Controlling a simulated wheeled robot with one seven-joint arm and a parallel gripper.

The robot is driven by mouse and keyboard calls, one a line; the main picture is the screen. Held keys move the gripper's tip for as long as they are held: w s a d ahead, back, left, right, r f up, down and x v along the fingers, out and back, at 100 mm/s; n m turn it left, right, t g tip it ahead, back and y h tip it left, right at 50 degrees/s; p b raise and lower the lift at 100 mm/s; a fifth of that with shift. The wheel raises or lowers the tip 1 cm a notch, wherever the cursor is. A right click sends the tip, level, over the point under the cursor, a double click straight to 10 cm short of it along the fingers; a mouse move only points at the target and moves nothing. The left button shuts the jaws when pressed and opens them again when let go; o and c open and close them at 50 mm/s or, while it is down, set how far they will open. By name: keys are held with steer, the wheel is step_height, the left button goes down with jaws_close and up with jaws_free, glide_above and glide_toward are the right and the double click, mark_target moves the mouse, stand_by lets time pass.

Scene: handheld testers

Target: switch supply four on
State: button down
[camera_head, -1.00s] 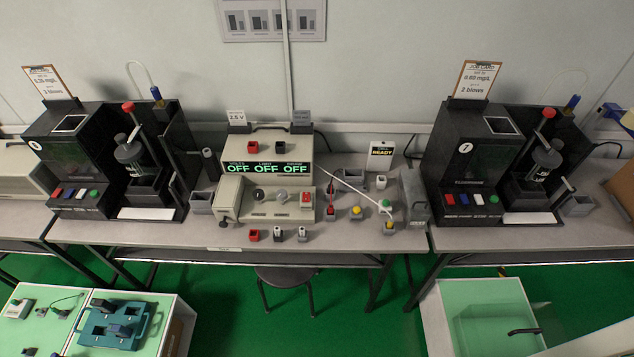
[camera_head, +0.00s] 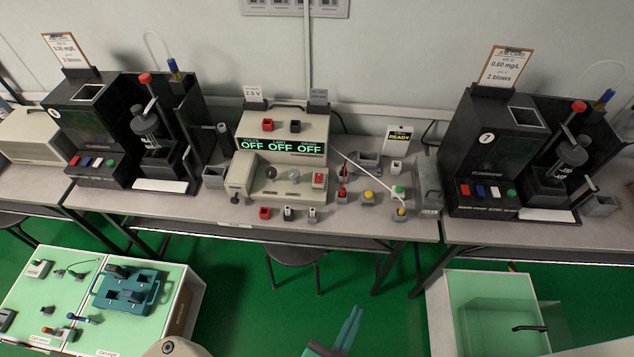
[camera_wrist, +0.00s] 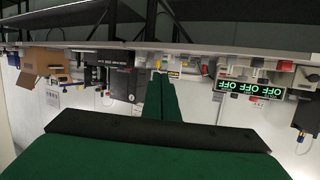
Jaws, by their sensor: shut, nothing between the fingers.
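A beige supply unit (camera_head: 281,150) stands on the middle of the bench, its green display reading OFF OFF OFF. A red rocker switch (camera_head: 319,180) is at the right of its front panel, beside several knobs. I cannot read a number four on it. The unit also shows upside down in the wrist view (camera_wrist: 250,77), at the right. My gripper (camera_head: 351,322) is at the bottom of the head view, in front of and below the bench, well apart from the supply. Its green fingers (camera_wrist: 160,100) are together and empty in the wrist view.
Black testers stand left (camera_head: 95,130) and right (camera_head: 490,145) of the supply. Small red, yellow and green-topped parts and a thin white rod (camera_head: 365,172) lie right of it. A stool (camera_head: 297,252) is under the bench (camera_head: 345,226). Low green-topped cabinets flank the open green floor.

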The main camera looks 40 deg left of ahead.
steer(key=w+a+r+n+g+y, duration=0.1)
steer(key=w+a+r, duration=0.3)
steer(key=w+a, duration=0.5)
steer(key=w+a+r+n+g+y, duration=0.2)
steer(key=w+a+r+n+y, duration=0.2)
steer(key=w+a, duration=0.5)
steer(key=a, duration=0.7)
steer(key=shift+a+r, duration=0.2)
steer(key=shift+r, duration=0.1)
steer(key=shift+w, duration=0.2)
glide_above(319, 178)
steer(key=s+d, duration=0.2)
steer(key=s, duration=0.1)
step_height(319, 178, down, 3)
step_height(319, 178, down, 4)
steer(key=shift+s+a+r, duration=0.1)
steer(key=shift+a+r, duration=0.05)
steer(key=shift+r, duration=0.1)
steer(key=shift+f, duration=0.55)
